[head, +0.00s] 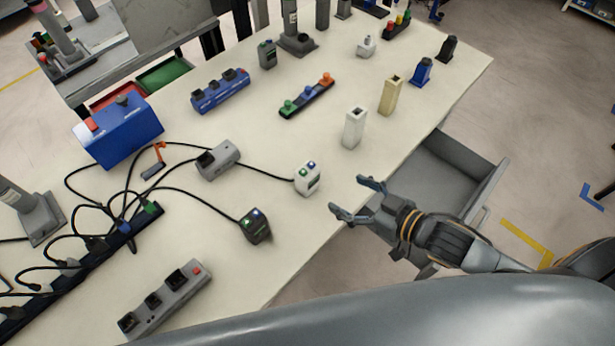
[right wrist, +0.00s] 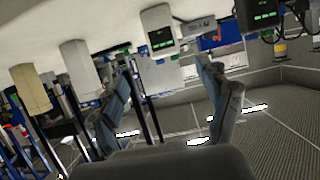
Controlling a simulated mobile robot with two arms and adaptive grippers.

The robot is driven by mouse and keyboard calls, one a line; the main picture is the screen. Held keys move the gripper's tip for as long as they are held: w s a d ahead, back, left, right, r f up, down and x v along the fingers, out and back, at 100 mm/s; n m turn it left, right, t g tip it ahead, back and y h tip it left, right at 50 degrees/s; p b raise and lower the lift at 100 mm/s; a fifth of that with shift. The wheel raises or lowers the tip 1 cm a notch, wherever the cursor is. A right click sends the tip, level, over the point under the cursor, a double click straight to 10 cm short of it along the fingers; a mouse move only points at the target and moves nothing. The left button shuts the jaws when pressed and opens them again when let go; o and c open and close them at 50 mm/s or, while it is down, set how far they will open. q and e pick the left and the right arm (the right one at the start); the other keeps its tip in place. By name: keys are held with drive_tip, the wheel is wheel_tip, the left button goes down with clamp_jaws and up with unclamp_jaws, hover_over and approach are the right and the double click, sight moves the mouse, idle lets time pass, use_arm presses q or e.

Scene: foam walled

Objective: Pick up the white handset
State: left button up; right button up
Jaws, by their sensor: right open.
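The white handset (head: 307,178) stands on the pale table near its front edge, with a green and a blue button on top and a black cable at its back. My right gripper (head: 356,199) is open and empty, just off the table's edge, to the right of the handset and apart from it. In the right wrist view the white handset (right wrist: 158,32) shows beyond the spread fingertips (right wrist: 164,68), with a dark panel on its face. My left gripper is not in view.
A black handset (head: 255,225) stands left of the white one, and a grey box (head: 218,160) behind it. A white upright block (head: 354,128) and a beige one (head: 390,95) stand farther back. An open grey drawer (head: 440,175) juts out below the table edge, near my right arm.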

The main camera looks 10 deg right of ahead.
sight(314, 180)
drive_tip(key=x, duration=0.8)
drive_tip(key=shift+p, duration=0.4)
drive_tip(key=x, duration=0.2)
drive_tip(key=p+x, duration=0.1)
drive_tip(key=x, duration=0.2)
drive_tip(key=shift+s+a, duration=0.1)
drive_tip(key=shift+a, duration=0.2)
drive_tip(key=shift+a+f, duration=0.15)
drive_tip(key=shift+f, duration=0.05)
drive_tip(key=c, duration=1.3)
drive_tip(key=shift+r, duration=0.1)
